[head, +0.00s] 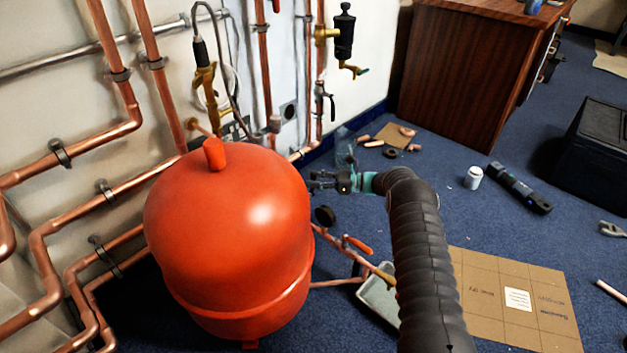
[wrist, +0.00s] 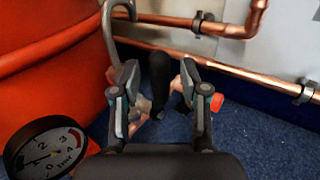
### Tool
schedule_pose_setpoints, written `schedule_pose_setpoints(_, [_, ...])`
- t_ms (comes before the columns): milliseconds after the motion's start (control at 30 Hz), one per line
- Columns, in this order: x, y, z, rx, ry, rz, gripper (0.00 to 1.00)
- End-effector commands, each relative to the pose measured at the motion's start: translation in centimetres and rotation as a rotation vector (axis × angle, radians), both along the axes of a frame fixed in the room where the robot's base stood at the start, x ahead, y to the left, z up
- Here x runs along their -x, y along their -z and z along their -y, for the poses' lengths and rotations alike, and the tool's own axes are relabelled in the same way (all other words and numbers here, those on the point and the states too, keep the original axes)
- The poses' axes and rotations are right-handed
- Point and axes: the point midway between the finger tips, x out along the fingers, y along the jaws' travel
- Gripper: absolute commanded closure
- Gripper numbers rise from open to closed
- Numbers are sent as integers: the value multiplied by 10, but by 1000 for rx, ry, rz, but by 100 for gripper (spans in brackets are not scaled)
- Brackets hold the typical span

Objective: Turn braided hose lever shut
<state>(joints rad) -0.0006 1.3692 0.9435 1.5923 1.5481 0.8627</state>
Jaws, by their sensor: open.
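My gripper (head: 318,181) is open in the head view, reaching left beside the right side of the red vessel (head: 230,235). In the wrist view my gripper (wrist: 159,72) has its two fingers apart. A dark upright piece (wrist: 159,78) shows between and beyond the fingers; I cannot tell whether it is a lever or whether it touches them. Small orange-red parts show beside both fingers, partly hidden. A grey curved hose (wrist: 108,28) stands beside the vessel. In the head view a thin grey hose (head: 222,45) loops over a brass valve (head: 205,84). I cannot clearly identify the hose's lever.
A pressure gauge (wrist: 45,150) sits close at the lower left in the wrist view. Copper pipes (wrist: 195,25) run along the wall. A red-handled lever (head: 358,246) sits on low pipework. A cabinet (head: 468,70) and loose parts stand right; blue carpet lies between.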

Motion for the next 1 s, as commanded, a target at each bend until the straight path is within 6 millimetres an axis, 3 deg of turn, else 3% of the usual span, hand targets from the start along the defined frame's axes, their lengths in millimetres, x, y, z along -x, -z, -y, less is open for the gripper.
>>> schedule_pose_setpoints(367, [0, 0, -6, 1, 0, 0, 55])
schedule_pose_setpoints(567, [0, 0, -6, 1, 0, 0, 100])
schedule_pose_setpoints(1000, [1, -1, -7, 23, -1, -19, 100])
